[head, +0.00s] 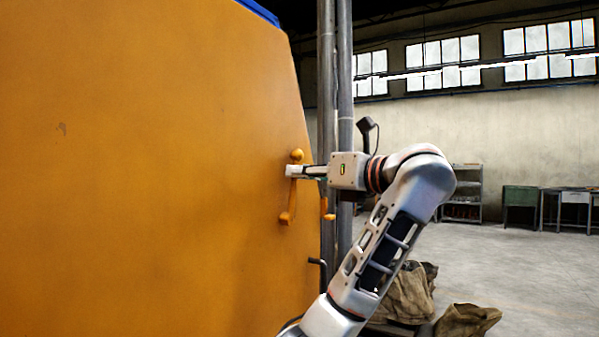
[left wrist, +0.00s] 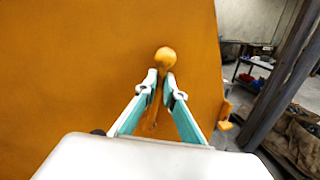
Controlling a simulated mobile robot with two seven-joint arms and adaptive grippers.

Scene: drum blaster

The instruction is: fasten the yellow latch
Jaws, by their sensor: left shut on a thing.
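The yellow latch (head: 290,200) is an orange-yellow lever on the edge of the big orange panel (head: 150,170). It stands nearly upright, with a round knob at its top. In the left wrist view the latch knob (left wrist: 165,57) shows just beyond the fingertips. My left gripper (head: 293,171) is shut on the lever just below the knob; its fingers (left wrist: 164,86) hide part of the lever. A small orange catch piece (head: 327,210) sits at the panel's edge, to the right of the lever and apart from it. My right gripper is not in view.
Grey vertical pipes (head: 344,120) stand just right of the panel edge, behind my gripper. A dark handle (head: 318,263) juts from the panel edge lower down. Brown sacks (head: 410,290) lie at lower right. The floor farther right is clear up to shelves and benches.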

